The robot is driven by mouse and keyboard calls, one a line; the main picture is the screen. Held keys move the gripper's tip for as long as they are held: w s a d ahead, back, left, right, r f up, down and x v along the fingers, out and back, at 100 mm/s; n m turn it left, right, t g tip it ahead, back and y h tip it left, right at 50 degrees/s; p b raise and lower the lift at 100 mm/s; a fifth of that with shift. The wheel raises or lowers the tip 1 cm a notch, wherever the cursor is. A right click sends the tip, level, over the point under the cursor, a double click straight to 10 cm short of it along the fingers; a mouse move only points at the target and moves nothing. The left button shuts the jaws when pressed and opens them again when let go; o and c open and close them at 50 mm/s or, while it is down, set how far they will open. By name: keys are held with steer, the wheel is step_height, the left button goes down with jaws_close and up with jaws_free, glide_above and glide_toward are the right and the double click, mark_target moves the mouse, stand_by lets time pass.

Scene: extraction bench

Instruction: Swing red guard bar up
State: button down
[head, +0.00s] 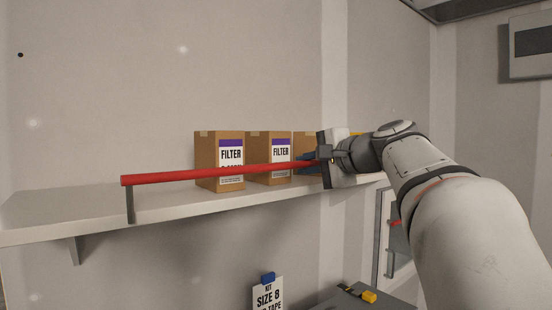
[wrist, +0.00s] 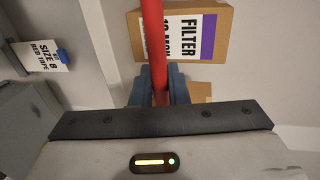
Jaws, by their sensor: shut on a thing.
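The red guard bar (head: 215,173) runs nearly level along the front of the shelf (head: 60,215), in front of the boxes. Its left end meets a grey upright post (head: 130,205) at the shelf edge. My gripper (head: 312,159) is at the bar's right part, with its blue fingers on it. In the wrist view the bar (wrist: 154,45) passes between the two blue fingers of my gripper (wrist: 160,90), which are shut on it. My gripper and wrist hide the bar's right end in the head view.
Several brown filter boxes (head: 220,160) stand on the shelf behind the bar; one shows close in the wrist view (wrist: 215,65). A tape kit label (head: 268,293) with a blue clip hangs below the shelf. The wall above the bar is clear. A grey panel box (head: 530,47) is at upper right.

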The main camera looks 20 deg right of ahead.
mark_target(310, 164)
steer(key=c, duration=1.5)
jaws_free()
steer(key=shift+s, duration=0.1)
steer(key=b+v, duration=0.2)
steer(key=v, duration=0.4)
steer(key=shift+d, duration=0.1)
steer(key=shift+v, duration=0.8)
